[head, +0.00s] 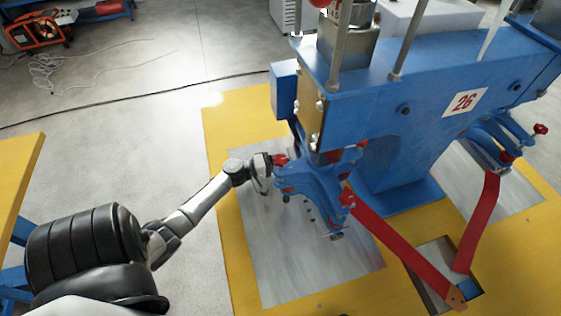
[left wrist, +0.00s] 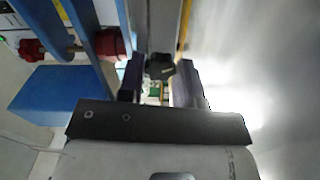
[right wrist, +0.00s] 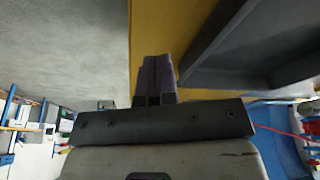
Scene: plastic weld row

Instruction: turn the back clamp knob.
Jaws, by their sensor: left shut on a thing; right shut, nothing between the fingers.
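The blue clamp (head: 308,180) on the machine carries several red knobs. One red knob (head: 281,160) is at its left end, and another (head: 347,198) is at its front right. My left gripper (head: 266,172) is beside the left end of the clamp, close to that red knob. In the left wrist view my left gripper (left wrist: 159,80) has its fingers on both sides of a small dark part (left wrist: 160,67); I cannot tell if this is the back clamp knob. A red knob (left wrist: 110,43) shows outside the fingers there. My right gripper (right wrist: 154,80) is shut and empty.
A large blue machine body (head: 420,95) marked 26 stands over the yellow platform (head: 222,135). Red bars (head: 400,245) run across the platform's right side. A second clamp (head: 490,145) is at the far right. A yellow table (head: 18,175) stands at left, with open floor between.

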